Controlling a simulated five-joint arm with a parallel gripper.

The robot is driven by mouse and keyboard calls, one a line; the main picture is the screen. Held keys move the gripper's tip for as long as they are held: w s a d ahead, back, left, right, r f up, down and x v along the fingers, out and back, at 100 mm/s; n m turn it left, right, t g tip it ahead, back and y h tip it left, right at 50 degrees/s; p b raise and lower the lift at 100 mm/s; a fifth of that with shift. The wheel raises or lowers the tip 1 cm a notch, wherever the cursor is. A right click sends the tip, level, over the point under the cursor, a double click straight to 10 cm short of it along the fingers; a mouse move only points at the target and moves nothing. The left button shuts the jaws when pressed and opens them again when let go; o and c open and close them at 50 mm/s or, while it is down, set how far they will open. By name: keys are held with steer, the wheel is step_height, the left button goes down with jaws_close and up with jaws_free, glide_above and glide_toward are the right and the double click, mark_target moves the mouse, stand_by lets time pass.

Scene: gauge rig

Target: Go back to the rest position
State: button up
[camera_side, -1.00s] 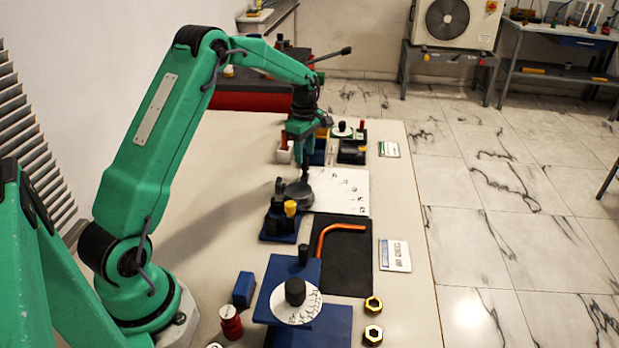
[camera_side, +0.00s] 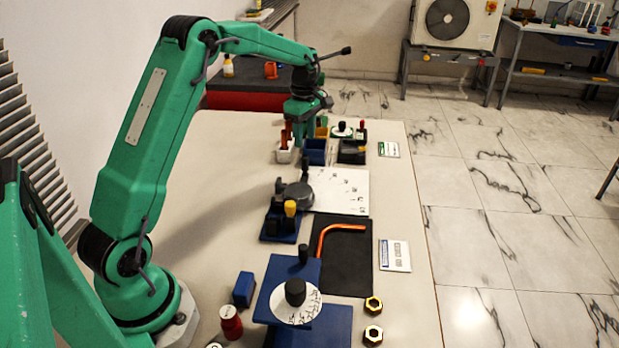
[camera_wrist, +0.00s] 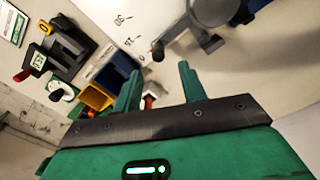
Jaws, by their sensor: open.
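My gripper (camera_side: 302,133) hangs above the far part of the table, beside a white holder (camera_side: 284,152) and a blue bin (camera_side: 314,151). In the wrist view its two green fingers (camera_wrist: 160,88) stand apart with nothing between them. A grey round fixture with an arm (camera_side: 297,192) rests at the edge of a white marked sheet (camera_side: 343,190), nearer than my gripper. The same grey fixture shows in the wrist view (camera_wrist: 213,14) beyond the fingers.
A black mat (camera_side: 342,274) holds an orange bent rod (camera_side: 338,231). A blue stand with a white dial (camera_side: 296,305) and brass nuts (camera_side: 373,334) are nearer. A yellow bin (camera_wrist: 96,98) lies left of the fingers in the wrist view. The table's left side is bare.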

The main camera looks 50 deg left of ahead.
steer(key=s+d+r+m+t, duration=0.3)
steer(key=s+d+r+m, duration=0.8)
steer(key=s+d+r, duration=0.2)
steer(key=s+d+m+t, duration=0.1)
steer(key=s+d+m, duration=0.2)
steer(key=s+m, duration=0.2)
steer(key=s+d+f+m+t, duration=0.1)
steer(key=s+d+m, duration=0.3)
steer(key=s, duration=0.6)
steer(key=shift+s+f+m+t, duration=0.3)
steer(key=shift+m, duration=0.4)
stand_by(0.3)
